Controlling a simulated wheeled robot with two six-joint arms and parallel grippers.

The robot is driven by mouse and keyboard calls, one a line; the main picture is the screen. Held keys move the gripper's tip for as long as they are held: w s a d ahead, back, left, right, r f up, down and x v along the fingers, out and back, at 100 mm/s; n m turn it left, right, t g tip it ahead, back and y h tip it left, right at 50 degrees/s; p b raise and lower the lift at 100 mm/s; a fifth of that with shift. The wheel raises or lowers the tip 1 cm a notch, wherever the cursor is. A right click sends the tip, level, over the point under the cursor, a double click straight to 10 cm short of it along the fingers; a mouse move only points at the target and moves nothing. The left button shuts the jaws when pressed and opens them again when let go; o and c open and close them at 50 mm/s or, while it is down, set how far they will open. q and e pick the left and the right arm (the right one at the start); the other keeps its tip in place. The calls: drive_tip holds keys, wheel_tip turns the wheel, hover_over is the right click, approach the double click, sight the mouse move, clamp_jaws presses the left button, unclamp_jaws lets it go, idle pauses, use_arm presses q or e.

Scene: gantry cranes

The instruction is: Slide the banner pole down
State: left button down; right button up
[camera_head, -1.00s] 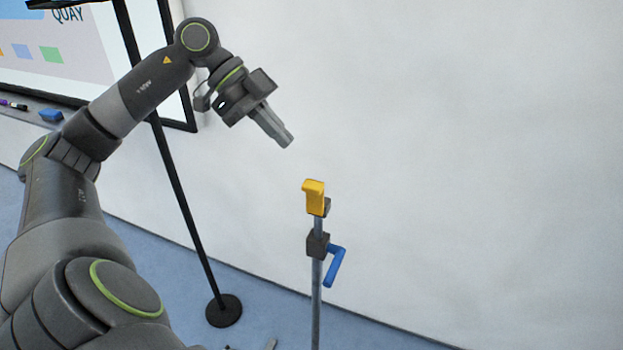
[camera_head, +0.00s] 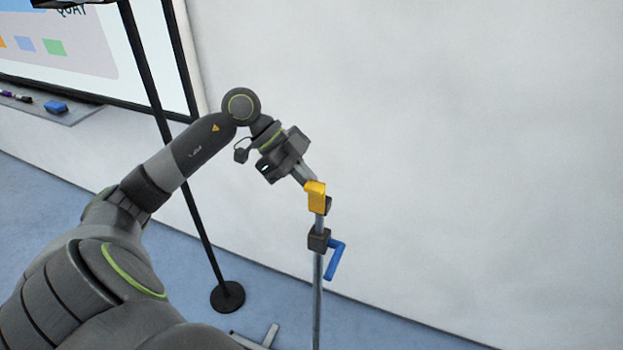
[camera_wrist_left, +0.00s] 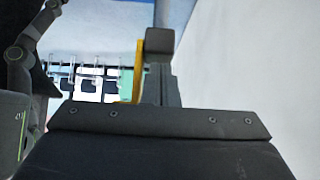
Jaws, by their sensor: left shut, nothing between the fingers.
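The banner pole is a thin grey upright pole (camera_head: 317,300) with a yellow hooked piece (camera_head: 316,197) at its top. A dark clamp block (camera_head: 319,239) with a blue crank-shaped lever (camera_head: 335,262) sits below it. My left gripper (camera_head: 307,178) is shut and empty, its fingertips at the upper left of the yellow piece. I cannot tell whether they touch. In the left wrist view the yellow piece (camera_wrist_left: 138,68) shows as a narrow strip just left of the grey fingers (camera_wrist_left: 167,86). The pole's foot is out of frame. My right gripper is not in view.
A black stand (camera_head: 197,210) with a round base (camera_head: 228,297) stands left of the pole. A whiteboard (camera_head: 95,62) hangs behind it, with a ledge holding a blue eraser (camera_head: 56,107). The white wall right of the pole is clear.

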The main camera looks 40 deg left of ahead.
sight(312, 229)
use_arm(q)
drive_tip(key=shift+f, duration=0.1)
wheel_tip(312, 229, down, 10)
drive_tip(key=b, duration=0.6)
drive_tip(key=shift+r, duration=0.3)
